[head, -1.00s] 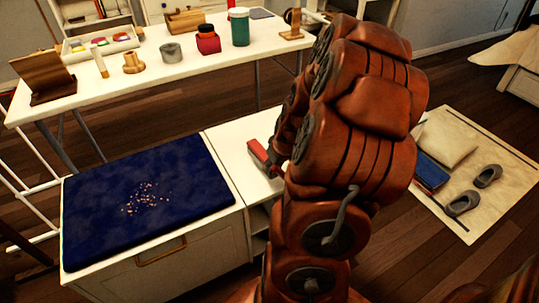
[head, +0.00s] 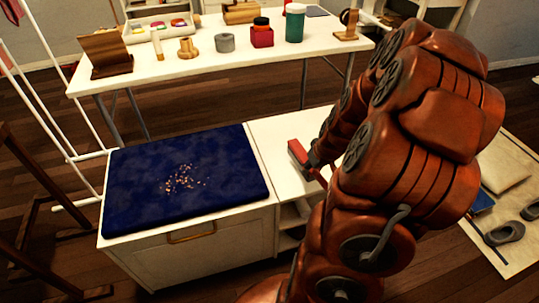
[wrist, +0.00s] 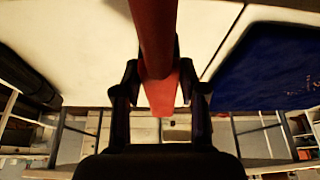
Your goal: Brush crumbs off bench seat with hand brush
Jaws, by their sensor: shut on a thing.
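The bench seat has a dark blue cushion (head: 215,207) at the left of the head view. A patch of small pale crumbs (head: 182,180) lies near its middle. The cushion also shows at the right of the wrist view (wrist: 270,70), with some crumbs at its edge. My gripper (head: 311,163) is over the white top right of the cushion. In the wrist view my gripper (wrist: 160,82) is shut on the red handle of the hand brush (wrist: 155,40). The brush shows as a red block (head: 297,152) in the head view. Its bristles cannot be made out.
A white table (head: 225,62) with cups, a green jar (head: 295,22) and wooden pieces stands behind the bench. The white top (head: 280,130) beside the cushion is bare. A mat (head: 515,165) with grey shoes lies on the floor at right.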

